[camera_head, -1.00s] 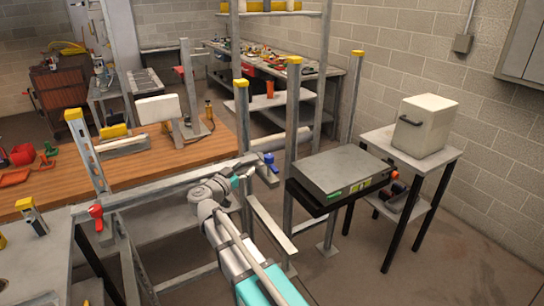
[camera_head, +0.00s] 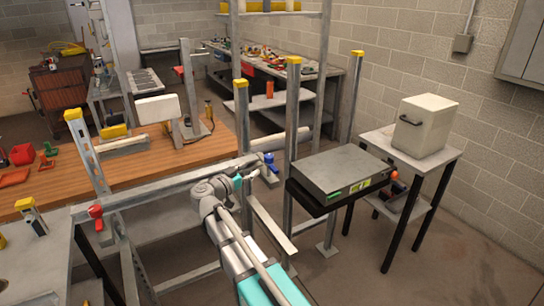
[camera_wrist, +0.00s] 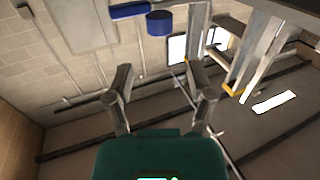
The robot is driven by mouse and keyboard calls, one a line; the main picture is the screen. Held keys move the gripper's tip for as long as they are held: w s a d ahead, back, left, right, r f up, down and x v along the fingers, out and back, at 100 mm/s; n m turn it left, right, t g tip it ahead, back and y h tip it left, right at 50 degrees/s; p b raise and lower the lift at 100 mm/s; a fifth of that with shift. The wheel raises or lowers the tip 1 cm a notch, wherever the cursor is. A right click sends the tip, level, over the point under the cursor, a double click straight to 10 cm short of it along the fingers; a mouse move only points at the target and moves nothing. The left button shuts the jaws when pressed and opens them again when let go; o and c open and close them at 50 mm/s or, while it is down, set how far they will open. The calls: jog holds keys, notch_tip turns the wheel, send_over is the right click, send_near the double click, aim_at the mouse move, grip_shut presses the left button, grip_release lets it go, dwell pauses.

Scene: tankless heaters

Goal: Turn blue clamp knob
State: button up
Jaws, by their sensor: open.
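The blue clamp knob (camera_head: 269,159) sits at the right end of the long grey rail in the head view. In the wrist view the blue knob (camera_wrist: 160,22) is near the top, with a blue bar just left of it. My gripper (camera_head: 253,175) is just left of and below the knob in the head view; its fingers are small there. In the wrist view my gripper (camera_wrist: 162,88) is open, with its two fingers spread and nothing between them. The knob lies beyond the fingertips, apart from them.
A grey rail (camera_head: 160,190) runs beside my arm, with a red knob (camera_head: 96,211) at its left end. Grey posts (camera_head: 291,130) stand close to the blue knob. A grey flat box (camera_head: 340,170) is to the right. A wooden table (camera_head: 150,165) lies behind the rail.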

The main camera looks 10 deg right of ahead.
aim_at(272, 155)
jog(key=x, duration=1.2)
jog(key=shift+s, duration=0.1)
jog(key=c, duration=0.9)
grip_shut()
jog(key=shift+n+t+y, duration=0.3)
